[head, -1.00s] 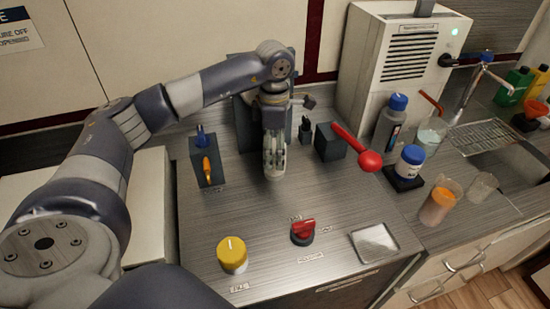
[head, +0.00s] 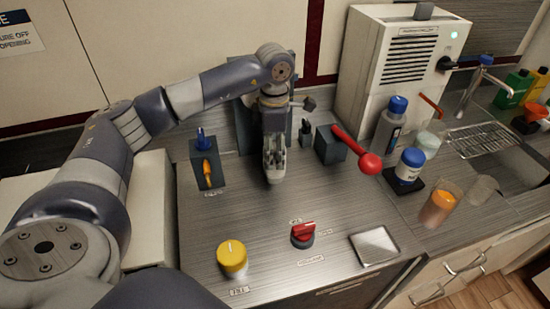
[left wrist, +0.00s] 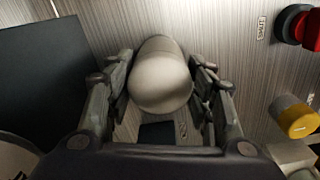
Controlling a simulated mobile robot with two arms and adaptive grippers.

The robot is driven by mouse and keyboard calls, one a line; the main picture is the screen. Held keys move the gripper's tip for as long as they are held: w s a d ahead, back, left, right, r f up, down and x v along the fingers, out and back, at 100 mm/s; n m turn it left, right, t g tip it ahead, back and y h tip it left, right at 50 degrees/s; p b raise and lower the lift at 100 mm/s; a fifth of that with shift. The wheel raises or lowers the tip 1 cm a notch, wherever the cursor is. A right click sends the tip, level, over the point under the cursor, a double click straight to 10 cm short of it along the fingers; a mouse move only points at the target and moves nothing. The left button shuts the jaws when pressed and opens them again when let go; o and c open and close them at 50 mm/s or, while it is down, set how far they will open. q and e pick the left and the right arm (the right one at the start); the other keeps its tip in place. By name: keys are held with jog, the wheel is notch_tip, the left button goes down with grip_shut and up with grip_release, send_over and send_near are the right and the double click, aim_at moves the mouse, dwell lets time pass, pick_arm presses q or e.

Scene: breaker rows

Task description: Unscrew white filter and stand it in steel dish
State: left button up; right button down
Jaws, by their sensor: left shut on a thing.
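My left gripper (head: 273,172) hangs in front of a dark upright block at the back of the counter. In the left wrist view the white filter (left wrist: 160,78), a rounded pale cylinder, sits between the two fingers of the gripper (left wrist: 160,105), which is shut on it. In the head view the gripper mostly hides the filter, and I cannot tell whether its thread is still engaged. The steel dish (head: 374,245), a shallow square tray, lies at the counter's front right and looks empty. My right gripper is not in view.
A yellow knob (head: 232,257) and a red knob (head: 304,234) stand along the front. A red-ended lever (head: 368,161) sticks out right of the gripper. A blue-capped jar (head: 410,164) and a beaker with orange liquid (head: 440,205) stand farther right. Mid-counter is clear.

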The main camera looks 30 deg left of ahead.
pick_arm(q)
jog(key=n+p, duration=0.1)
jog(key=n, duration=0.5)
jog(key=n+p, duration=0.1)
jog(key=n, duration=0.4)
jog(key=shift+s, duration=0.1)
jog(key=shift+f+n, duration=0.1)
jog(key=shift+n, duration=0.4)
jog(key=shift+r, duration=0.2)
jog(key=shift+r+p, duration=1.15)
jog(key=shift+r, duration=0.45)
jog(key=shift+r+p, duration=0.6)
jog(key=shift+r, duration=0.25)
